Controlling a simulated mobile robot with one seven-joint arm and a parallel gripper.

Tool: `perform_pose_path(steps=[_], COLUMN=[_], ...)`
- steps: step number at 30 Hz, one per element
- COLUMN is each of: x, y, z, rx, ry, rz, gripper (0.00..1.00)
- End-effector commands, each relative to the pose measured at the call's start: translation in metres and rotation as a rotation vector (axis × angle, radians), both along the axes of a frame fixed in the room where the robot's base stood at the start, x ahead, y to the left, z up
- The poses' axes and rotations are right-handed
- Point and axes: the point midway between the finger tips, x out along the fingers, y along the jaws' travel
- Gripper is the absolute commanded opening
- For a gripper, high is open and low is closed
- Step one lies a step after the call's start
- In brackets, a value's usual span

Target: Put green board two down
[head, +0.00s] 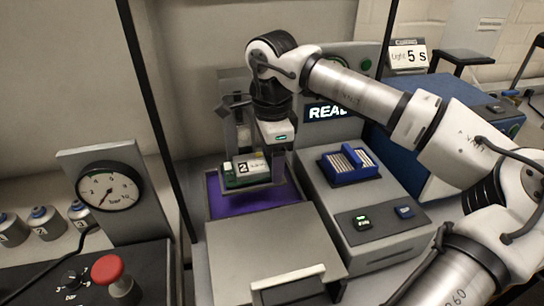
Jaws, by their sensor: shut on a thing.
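The green board two (236,182) has a white label with a 2 and small pale parts on top. My gripper (262,163) points down and is shut on this board. The board is over a purple-lit recess (228,206) in a grey machine, at its back end. I cannot tell whether the board touches the surface below or hangs just above it. The fingertips are mostly hidden by the board and my wrist.
A grey lid with a handle (288,277) lies in front of the recess. To the right, a blue rack (350,172) with upright slides sits on a unit with a lit display (327,112) and two buttons. A pressure gauge (109,189) and red knob (108,268) stand at left.

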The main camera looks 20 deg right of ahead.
Motion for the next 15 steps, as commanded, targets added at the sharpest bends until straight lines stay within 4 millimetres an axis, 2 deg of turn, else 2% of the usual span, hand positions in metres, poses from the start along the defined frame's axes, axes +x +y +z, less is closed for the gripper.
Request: perform_pose_path(steps=[1, 2, 6, 15], x=[-0.0015, -0.0016, -0.0021, -0.0017], y=[0.0004, 0.0004, 0.0006, 0.0003], z=[-0.004, -0.0043, -0.0049, -0.0037], rx=[0.001, 0.001, 0.001, 0.001], ry=[0.009, 0.009, 0.011, 0.009], rz=[0.001, 0.001, 0.002, 0.001], gripper=[0.38, 0.66, 0.84, 0.85])
